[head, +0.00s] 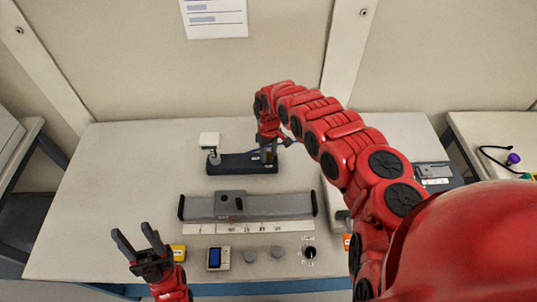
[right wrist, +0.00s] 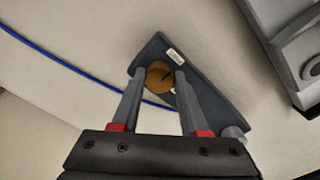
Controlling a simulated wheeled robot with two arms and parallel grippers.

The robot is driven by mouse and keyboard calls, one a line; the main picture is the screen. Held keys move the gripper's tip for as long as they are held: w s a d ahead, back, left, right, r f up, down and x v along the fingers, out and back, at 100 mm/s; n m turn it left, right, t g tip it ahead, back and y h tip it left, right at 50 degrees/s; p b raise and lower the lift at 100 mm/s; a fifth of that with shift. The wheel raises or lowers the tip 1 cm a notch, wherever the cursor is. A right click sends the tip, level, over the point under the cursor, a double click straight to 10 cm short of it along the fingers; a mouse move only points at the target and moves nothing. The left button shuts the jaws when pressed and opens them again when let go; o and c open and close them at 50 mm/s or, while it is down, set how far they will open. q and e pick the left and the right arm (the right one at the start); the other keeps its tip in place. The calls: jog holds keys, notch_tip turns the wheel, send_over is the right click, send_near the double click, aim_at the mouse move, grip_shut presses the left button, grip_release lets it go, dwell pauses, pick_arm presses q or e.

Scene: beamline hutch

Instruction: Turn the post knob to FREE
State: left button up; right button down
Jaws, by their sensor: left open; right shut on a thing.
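The post knob (right wrist: 157,76) is a round brass-coloured disc with a dark line across it, set on a dark base (right wrist: 205,92) with small white labels. In the right wrist view my right gripper (right wrist: 159,84) has a finger on each side of the knob and is shut on it. In the head view the right gripper (head: 269,148) reaches down to the right end of the dark base (head: 232,168); the knob is largely hidden there. The label lettering is too small to read. My left gripper (head: 137,240) is open and empty at the front left.
A grey rail with a carriage (head: 231,204) lies in front. A handheld meter (head: 219,258) and small discs sit near the front edge. A blue cable (right wrist: 60,60) runs behind the base.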

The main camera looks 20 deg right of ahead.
dwell(0.3)
jog(key=shift+c, duration=2.1)
grip_release()
jog(key=shift+r, duration=0.1)
notch_tip(320, 180, up, 8)
jog(key=shift+w+d+f+b, duration=0.1)
jog(key=shift+b, duration=0.75)
notch_tip(320, 180, up, 8)
send_over(269, 155)
jog(key=shift+r, duration=0.75)
